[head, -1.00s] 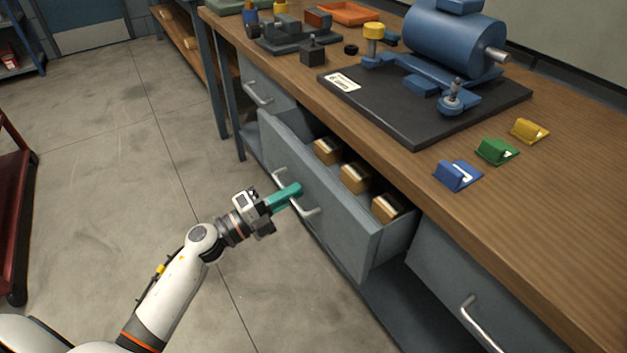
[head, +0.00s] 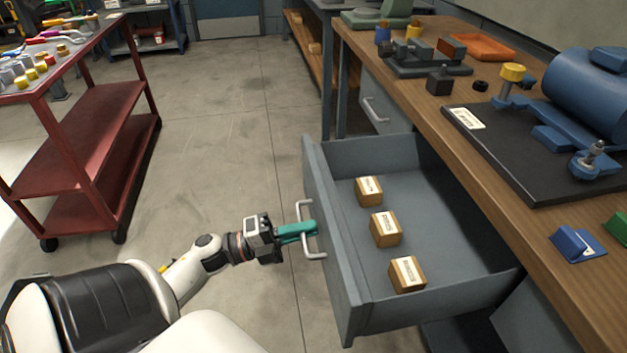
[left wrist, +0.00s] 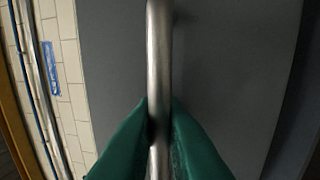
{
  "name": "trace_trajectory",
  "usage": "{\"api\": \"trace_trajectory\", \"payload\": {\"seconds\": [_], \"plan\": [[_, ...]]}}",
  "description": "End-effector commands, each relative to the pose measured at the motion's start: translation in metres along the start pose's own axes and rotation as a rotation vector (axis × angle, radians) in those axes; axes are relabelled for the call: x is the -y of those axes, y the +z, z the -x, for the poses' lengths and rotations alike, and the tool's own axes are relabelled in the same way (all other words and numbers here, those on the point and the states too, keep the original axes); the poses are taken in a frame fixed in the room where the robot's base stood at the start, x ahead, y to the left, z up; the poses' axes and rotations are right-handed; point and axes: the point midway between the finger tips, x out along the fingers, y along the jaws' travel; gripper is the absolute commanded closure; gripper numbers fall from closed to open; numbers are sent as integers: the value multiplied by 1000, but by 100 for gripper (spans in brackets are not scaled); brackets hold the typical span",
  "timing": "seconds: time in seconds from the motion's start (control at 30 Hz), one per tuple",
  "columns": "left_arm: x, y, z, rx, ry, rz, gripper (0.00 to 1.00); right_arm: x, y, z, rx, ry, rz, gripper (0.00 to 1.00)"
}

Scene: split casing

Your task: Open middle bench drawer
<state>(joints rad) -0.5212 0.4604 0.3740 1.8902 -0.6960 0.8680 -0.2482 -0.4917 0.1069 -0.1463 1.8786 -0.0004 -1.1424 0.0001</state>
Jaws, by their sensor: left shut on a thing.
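The middle bench drawer (head: 335,240) is grey and stands pulled well out from under the wooden bench, its inside in plain view. My left gripper (head: 312,231) has teal fingers and is shut on the drawer's metal bar handle (head: 304,212). In the left wrist view the two teal fingers (left wrist: 159,128) close on either side of the handle (left wrist: 159,60), in front of the grey drawer face (left wrist: 225,70). Inside the drawer lie three wooden blocks with white labels (head: 368,191), (head: 386,229), (head: 407,274). My right gripper is not in view.
The bench top (head: 440,120) holds a blue motor (head: 595,100) on a black plate, a dark fixture (head: 425,62), an orange tray (head: 477,47) and blue and green blocks. Another closed drawer (head: 378,108) sits beyond. A red cart (head: 95,130) stands left. Floor between is clear.

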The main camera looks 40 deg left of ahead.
Motion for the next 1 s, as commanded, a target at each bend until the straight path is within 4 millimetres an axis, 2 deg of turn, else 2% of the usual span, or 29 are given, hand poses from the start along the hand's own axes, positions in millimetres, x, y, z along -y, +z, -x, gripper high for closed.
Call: {"api": "trace_trajectory", "payload": {"seconds": [0.33,0.37,0.4,0.7,0.87,1.0], "plan": [[1,0,1,0,-2,0,100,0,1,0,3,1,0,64],[1,0,1,0,-2,0,86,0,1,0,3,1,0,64],[1,0,1,0,-2,0,84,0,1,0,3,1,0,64],[1,0,3,-1,-2,0,84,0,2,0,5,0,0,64],[1,0,22,-3,-4,2,84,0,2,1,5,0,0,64],[2,0,53,-4,-6,2,84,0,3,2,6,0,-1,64]]}}
